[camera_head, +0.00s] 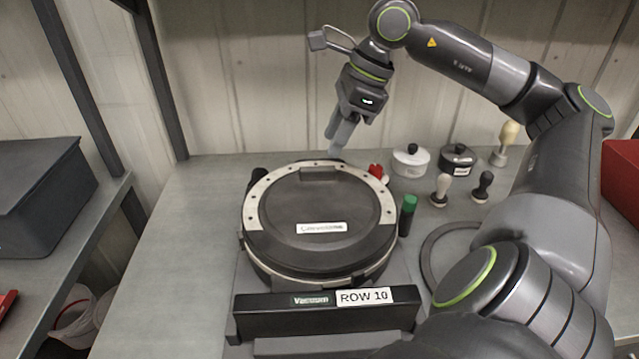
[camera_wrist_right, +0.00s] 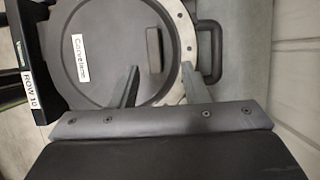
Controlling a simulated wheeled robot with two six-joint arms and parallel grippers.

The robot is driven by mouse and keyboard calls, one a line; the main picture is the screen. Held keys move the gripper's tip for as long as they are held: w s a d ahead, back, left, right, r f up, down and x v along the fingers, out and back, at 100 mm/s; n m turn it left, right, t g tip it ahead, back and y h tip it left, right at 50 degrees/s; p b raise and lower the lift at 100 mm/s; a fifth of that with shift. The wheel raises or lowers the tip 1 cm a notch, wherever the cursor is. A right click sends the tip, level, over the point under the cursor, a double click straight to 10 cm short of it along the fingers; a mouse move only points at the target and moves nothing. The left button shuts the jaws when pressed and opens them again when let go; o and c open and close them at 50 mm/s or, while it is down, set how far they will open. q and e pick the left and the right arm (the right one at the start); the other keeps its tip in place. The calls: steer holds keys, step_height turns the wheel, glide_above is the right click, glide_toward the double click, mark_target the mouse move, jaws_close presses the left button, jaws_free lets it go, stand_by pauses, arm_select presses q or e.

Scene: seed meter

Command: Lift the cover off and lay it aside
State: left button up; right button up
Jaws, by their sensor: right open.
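The seed meter's round dark cover (camera_head: 310,215) lies flat on the meter body, inside a pale, dotted rim (camera_head: 256,193). A white label sits near its front. The cover (camera_wrist_right: 100,50) also fills much of the right wrist view, where a raised dark block (camera_wrist_right: 154,49) stands near its edge. My right gripper (camera_head: 333,150) is above the back edge of the meter, pointing down. In the wrist view its two fingers (camera_wrist_right: 160,80) are spread, empty, on either side of the raised block's line and apart from it. My left gripper is not in view.
A dark "ROW 10" bar (camera_head: 262,314) stands in front of the meter. A green-capped cylinder (camera_head: 408,215), white pot (camera_head: 411,160), black pot (camera_head: 458,160) and several small handled tools stand to the right. The bench's left part (camera_head: 185,250) is clear. A grey bin (camera_head: 40,195) is farther left.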

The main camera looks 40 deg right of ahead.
mark_target(321, 168)
steer(key=x, duration=0.2)
steer(key=p+x, duration=0.1)
steer(key=x, duration=0.1)
steer(key=shift+s+a, duration=0.25)
steer(key=shift+s, duration=0.1)
steer(key=shift+x, duration=0.85)
jaws_close()
